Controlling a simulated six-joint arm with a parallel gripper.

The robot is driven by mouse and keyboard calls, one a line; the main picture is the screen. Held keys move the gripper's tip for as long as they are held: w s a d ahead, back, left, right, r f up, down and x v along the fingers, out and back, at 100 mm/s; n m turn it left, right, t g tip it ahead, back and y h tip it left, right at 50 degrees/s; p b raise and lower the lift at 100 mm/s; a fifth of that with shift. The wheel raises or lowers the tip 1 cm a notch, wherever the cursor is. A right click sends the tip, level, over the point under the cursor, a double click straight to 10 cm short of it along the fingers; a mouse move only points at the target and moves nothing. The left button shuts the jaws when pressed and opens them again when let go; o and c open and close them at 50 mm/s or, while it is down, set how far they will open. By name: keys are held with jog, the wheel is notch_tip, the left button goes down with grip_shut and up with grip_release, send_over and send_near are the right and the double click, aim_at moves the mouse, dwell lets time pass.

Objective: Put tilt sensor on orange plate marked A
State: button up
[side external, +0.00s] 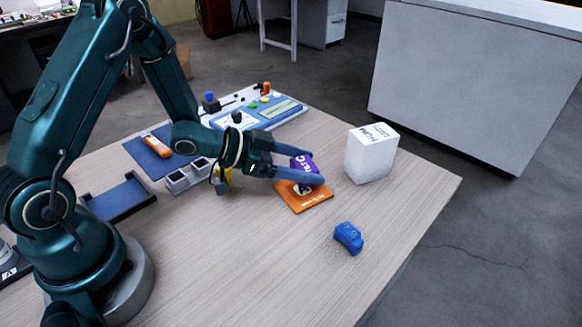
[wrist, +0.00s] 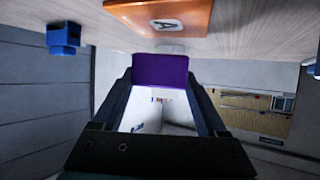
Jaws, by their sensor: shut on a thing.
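The orange plate (side external: 312,201) lies flat on the table, and a letter A shows on it in the wrist view (wrist: 190,17). My gripper (side external: 316,168) is shut on a purple block (side external: 301,163) with white lettering too small to read fully; I cannot tell from it whether this is the tilt sensor. The block is at or just over the plate's far part in the side view and hides some of it. In the wrist view the purple block (wrist: 160,70) sits between my fingertips, with a narrow strip between it and the plate.
A white lettered box (side external: 369,158) stands right of the plate. A small blue part (side external: 348,238) lies in front. A grey two-cell holder (side external: 188,176), an orange device (side external: 156,145) on a blue mat and a control panel (side external: 258,113) are behind.

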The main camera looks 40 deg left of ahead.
jog(key=shift+f, duration=1.45)
jog(key=shift+f, duration=0.15)
jog(key=o, duration=1.4)
